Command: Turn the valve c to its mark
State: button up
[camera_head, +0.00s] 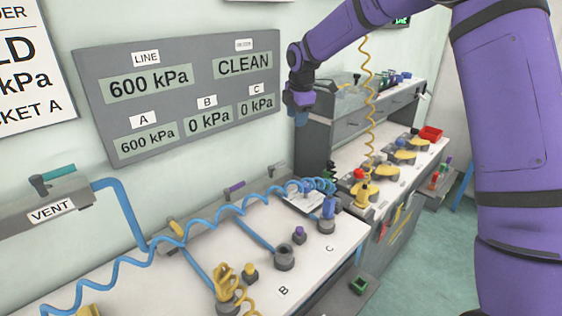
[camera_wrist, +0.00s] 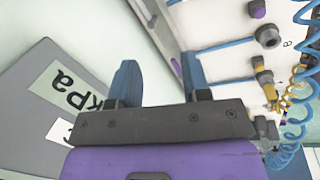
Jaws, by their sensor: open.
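My gripper (camera_head: 301,117) is open and empty, pointing down in the air near the wall, right of the pressure panel. Its two blue fingers stand apart in the wrist view (camera_wrist: 158,80). A grey manifold along the back of the bench carries a yellow handle (camera_head: 176,229) and a purple handle (camera_head: 235,187). A small handle farther along, behind the blue coiled hose, may be valve c (camera_head: 275,167). It is too small to read its angle or mark. The C socket (camera_head: 326,225) holds a blue plug at the bench's far end.
The panel (camera_head: 150,83) reads 600 kPa for A, 0 kPa for B and C. A blue coiled hose (camera_head: 210,210) crosses above the bench. The B socket (camera_wrist: 268,37) stands in front. A grey cabinet (camera_head: 313,150) rises beyond, with a yellow coil hanging nearby.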

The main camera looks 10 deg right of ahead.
aim_at(281, 163)
jog(key=w+a+f+n, duration=0.1)
jog(key=w+f, duration=0.2)
jog(key=f, duration=0.4)
jog(key=w+a+f+n, duration=0.1)
jog(key=w+f, duration=0.2)
jog(key=f, duration=0.4)
jog(key=w+a+f+n+y, duration=0.1)
jog(key=w+f+n, duration=0.1)
jog(key=f, duration=0.5)
jog(key=shift+w+g, duration=0.3)
jog(key=shift+w, duration=0.25)
grip_shut()
